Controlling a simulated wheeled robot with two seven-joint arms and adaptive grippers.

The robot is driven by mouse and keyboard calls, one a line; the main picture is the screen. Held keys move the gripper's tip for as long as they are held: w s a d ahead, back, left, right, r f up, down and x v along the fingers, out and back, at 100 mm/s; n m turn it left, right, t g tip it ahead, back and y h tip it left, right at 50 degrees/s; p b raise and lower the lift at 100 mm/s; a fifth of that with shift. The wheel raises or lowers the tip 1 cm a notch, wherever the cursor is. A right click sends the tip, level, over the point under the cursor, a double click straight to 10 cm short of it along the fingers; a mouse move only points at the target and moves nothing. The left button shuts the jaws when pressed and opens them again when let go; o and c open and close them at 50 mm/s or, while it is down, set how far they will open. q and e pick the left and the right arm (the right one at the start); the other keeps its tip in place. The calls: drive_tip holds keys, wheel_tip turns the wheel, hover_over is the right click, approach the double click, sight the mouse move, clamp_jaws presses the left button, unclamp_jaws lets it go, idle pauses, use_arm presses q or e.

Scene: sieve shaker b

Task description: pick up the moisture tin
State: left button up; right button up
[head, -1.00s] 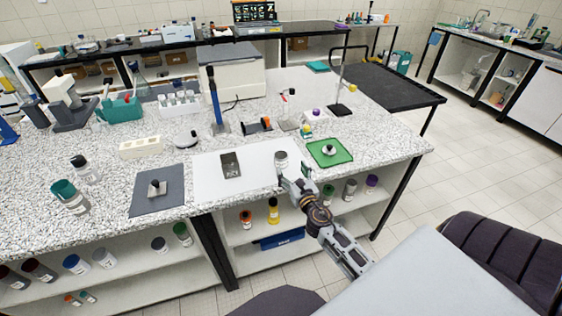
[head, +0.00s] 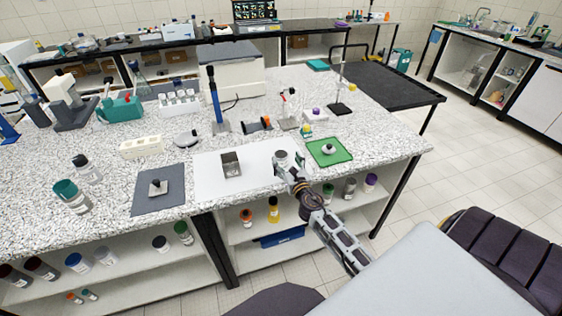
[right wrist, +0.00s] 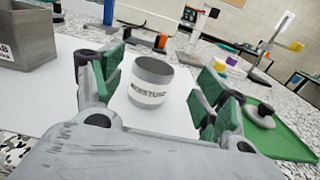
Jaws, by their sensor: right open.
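The moisture tin (right wrist: 151,82) is a small grey open cylinder with a white label band, upright on the white mat (right wrist: 60,98). In the head view the tin (head: 281,157) is near the mat's right edge. My right gripper (right wrist: 160,90) is open, with its green-padded fingers on either side of the tin and a visible gap to each. In the head view the right gripper (head: 289,163) reaches the tin from the front. The tin's lower front is close to the gripper body. My left gripper is not in view.
A grey metal box (head: 231,164) stands on the same mat, left of the tin. A green mat (head: 342,158) with a knobbed weight (head: 329,149) lies to the right. A dark mat (head: 145,202) is farther left.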

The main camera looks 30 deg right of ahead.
sight(281, 154)
drive_tip(key=shift+w, duration=0.1)
drive_tip(key=shift+w+f, duration=0.2)
drive_tip(key=shift+w, duration=1.2)
drive_tip(key=shift+x, duration=1.15)
drive_tip(key=c, duration=0.9)
